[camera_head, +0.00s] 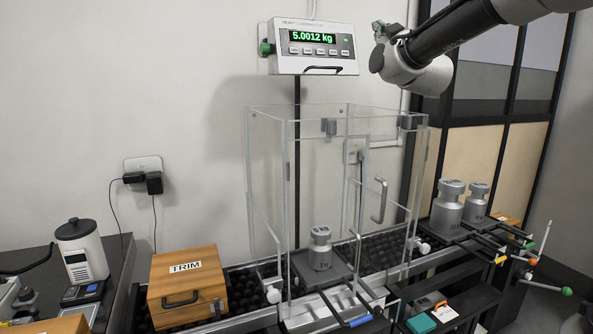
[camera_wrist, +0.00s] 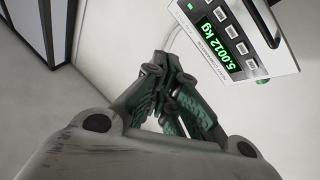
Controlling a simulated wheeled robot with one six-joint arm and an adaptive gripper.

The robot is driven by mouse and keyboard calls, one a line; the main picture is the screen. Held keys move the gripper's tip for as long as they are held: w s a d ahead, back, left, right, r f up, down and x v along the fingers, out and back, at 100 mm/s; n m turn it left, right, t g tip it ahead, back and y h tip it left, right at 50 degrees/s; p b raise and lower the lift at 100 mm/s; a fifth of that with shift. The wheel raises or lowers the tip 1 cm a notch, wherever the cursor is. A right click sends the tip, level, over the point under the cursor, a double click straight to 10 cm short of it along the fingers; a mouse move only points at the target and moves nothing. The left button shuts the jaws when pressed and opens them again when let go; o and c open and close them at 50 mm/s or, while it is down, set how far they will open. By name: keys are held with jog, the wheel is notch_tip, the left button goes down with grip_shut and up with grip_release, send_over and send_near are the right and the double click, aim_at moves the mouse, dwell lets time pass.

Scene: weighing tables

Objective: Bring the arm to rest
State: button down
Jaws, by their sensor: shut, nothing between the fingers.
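My gripper (camera_wrist: 165,85) shows in the wrist view with its fingers drawn together and nothing between them. In the head view, part of my arm reaches in from the upper right and ends high up, right of the display unit; the fingers are small and partly hidden there. The display unit (camera_head: 313,60), a grey wall box reading 5.0012 kg, hangs left of my arm, apart from it. It also shows at the upper right of the wrist view (camera_wrist: 245,40). My gripper touches nothing that I can see.
A clear draft shield (camera_head: 285,190) stands below, with a steel weight (camera_head: 320,248) inside on a plate. Two larger weights (camera_head: 447,207) stand to the right. A wooden TRIM box (camera_head: 187,286) sits left. Dark-framed panels (camera_head: 490,165) stand behind my arm. The wall area around the display is bare.

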jog(key=s+d+f+m+g, duration=0.1)
jog(key=s+d+f+g, duration=0.2)
jog(key=s+f, duration=0.25)
jog(key=s+d+f+m+g+h, duration=0.1)
jog(key=s+d+f+g, duration=0.25)
jog(key=f, duration=0.35)
jog(key=s+d+f+m+g, duration=0.1)
jog(key=s+d+f+g, duration=0.15)
jog(key=s+f, duration=0.35)
jog(key=s+d+f+m+g+h, duration=0.1)
jog(key=s+d+f+g, duration=0.2)
jog(key=s+f, duration=0.6)
jog(key=s+d+f+m+g+h, duration=0.1)
jog(key=s+f+g, duration=0.5)
jog(key=s, duration=0.9)
notch_tip(320, 180, down, 3)
jog(key=shift+s+d+r+m+g, duration=0.15)
jog(key=shift+d+m+g, duration=0.25)
jog(key=shift+d+m, duration=0.45)
